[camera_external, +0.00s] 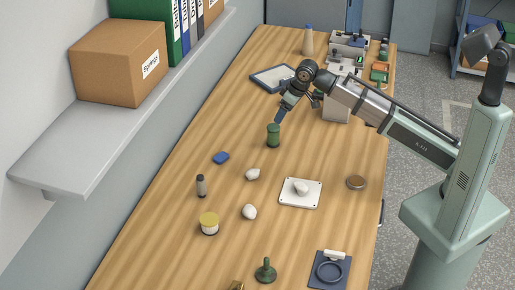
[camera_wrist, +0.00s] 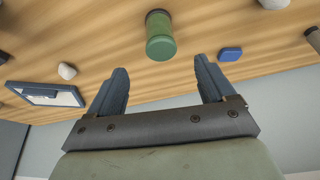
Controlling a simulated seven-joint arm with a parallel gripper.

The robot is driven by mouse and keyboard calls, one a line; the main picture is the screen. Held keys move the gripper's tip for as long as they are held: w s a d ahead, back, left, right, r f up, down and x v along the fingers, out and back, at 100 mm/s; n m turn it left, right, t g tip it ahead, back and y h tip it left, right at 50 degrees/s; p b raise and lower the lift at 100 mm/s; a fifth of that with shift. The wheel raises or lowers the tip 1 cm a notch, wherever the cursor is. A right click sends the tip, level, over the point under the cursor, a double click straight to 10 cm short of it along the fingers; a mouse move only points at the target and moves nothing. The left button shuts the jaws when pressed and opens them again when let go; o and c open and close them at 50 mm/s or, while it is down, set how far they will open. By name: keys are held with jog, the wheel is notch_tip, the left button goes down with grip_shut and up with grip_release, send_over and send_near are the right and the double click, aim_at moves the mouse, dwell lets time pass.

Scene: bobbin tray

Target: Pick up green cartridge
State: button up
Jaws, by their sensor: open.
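The green cartridge (camera_external: 273,136) is an upright dark green cylinder standing on the wooden table. In the wrist view the cartridge (camera_wrist: 160,36) shows near the top middle, with its lighter green end facing the camera. My gripper (camera_external: 281,115) is just above and behind it in the external view, tilted down toward it. In the wrist view my gripper (camera_wrist: 161,64) is open, with two blue-grey fingers apart and nothing between them. The cartridge lies beyond the fingertips, roughly centred between them. Whether a fingertip touches it cannot be told from the external view.
A blue block (camera_external: 221,158) lies nearby, to the left of the cartridge. White lumps (camera_external: 252,174), a white plate (camera_external: 300,204), a dark vial (camera_external: 201,186) and a yellow-lidded jar (camera_external: 209,223) are nearer the front. A blue-framed tray (camera_external: 258,79) lies behind. A shelf overhangs at left.

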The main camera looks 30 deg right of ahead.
aim_at(272, 133)
jog(key=shift+x, duration=6.45)
jog(key=shift+a, duration=0.1)
jog(key=shift+c, duration=0.2)
jog(key=shift+r, duration=0.1)
jog(key=c, duration=1.1)
